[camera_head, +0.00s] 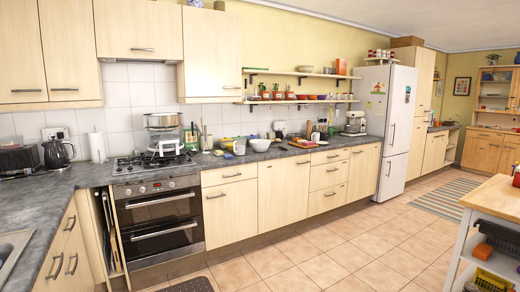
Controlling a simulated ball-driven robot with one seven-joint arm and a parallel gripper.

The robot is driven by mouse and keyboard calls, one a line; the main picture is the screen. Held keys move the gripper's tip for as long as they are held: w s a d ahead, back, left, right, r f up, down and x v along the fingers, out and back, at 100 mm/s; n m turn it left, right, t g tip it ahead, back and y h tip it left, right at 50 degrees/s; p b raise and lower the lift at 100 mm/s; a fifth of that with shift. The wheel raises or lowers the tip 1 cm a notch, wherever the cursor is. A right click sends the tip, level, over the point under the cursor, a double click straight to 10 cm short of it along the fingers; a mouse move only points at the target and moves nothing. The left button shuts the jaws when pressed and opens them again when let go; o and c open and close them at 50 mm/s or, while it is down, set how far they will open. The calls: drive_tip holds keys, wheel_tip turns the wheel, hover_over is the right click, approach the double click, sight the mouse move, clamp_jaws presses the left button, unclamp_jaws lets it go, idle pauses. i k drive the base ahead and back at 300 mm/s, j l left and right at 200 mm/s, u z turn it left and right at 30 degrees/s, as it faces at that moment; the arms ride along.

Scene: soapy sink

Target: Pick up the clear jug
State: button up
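I cannot make out the clear jug for certain in the head view; small items crowd the counter and are hard to tell apart at this distance. A pale greenish, partly see-through item (191,137) stands just right of the hob, but I cannot tell what it is. Part of the sink (12,252) shows at the lower left edge, and most of it is cut off. My gripper is not in view.
A dark worktop (50,192) runs along the left and back. A black kettle (58,150) and a paper roll (96,146) stand on it. A wooden-topped island (495,196) is at right.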

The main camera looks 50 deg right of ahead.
sight(239, 144)
drive_tip(key=i+l+z, duration=0.25)
drive_tip(key=l+z, duration=0.2)
drive_tip(key=i+l+z, duration=0.3)
drive_tip(key=z, duration=0.2)
drive_tip(key=i+l+z, duration=0.3)
drive_tip(key=z, duration=0.15)
drive_tip(key=i+z, duration=0.5)
drive_tip(key=i, duration=0.85)
drive_tip(key=i+l+u, duration=0.2)
drive_tip(key=i, duration=0.25)
drive_tip(key=i+u, duration=0.2)
drive_tip(key=i, duration=0.3)
drive_tip(key=i+l+u, duration=0.2)
drive_tip(key=i, duration=0.25)
drive_tip(key=l, duration=0.1)
